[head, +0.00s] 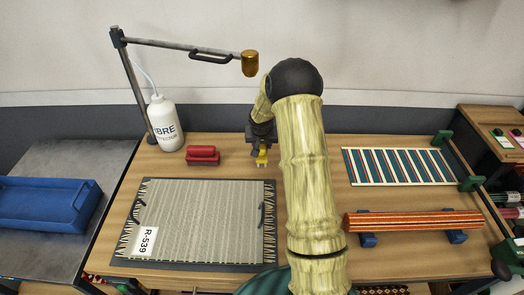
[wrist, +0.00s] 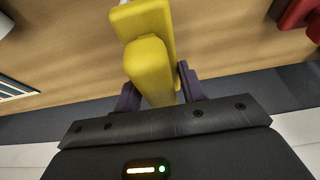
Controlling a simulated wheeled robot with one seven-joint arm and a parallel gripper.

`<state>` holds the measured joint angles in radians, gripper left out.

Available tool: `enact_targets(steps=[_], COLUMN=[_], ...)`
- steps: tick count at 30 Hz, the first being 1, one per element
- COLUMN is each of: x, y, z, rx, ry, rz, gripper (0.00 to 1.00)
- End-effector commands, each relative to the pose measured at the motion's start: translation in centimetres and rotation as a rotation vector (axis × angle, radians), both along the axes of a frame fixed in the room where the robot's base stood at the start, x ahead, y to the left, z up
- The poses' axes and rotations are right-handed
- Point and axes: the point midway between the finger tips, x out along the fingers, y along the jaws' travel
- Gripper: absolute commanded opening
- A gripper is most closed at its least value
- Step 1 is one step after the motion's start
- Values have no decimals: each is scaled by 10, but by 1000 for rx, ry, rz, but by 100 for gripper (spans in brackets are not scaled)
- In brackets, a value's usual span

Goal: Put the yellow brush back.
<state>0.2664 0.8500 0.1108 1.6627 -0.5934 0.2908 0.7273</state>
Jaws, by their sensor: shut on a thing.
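The yellow brush (head: 262,159) is at the back middle of the wooden table, just right of a red brush (head: 202,155). My gripper (head: 261,146) is shut on the yellow brush. In the wrist view the yellow brush (wrist: 148,62) sits between the two dark purple fingers of my gripper (wrist: 160,92). I cannot tell whether its underside touches the table. The red brush shows partly at the top right of the wrist view (wrist: 292,12).
A white bottle (head: 165,124) and a lamp post (head: 134,85) stand at the back left. A grey rug (head: 205,220) lies in front. A striped rug (head: 398,166) and a rolled rug (head: 412,220) lie right. A blue tray (head: 45,204) is far left.

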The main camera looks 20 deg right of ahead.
Motion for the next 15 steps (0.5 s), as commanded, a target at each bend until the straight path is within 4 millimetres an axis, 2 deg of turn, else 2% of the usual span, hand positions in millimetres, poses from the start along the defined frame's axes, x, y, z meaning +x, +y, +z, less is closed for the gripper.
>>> enact_targets(steps=[8,15], x=[0,0], y=[0,1], z=[-2,-33], rx=[0,0], ry=[-1,1], rz=[0,1], gripper=[19,19])
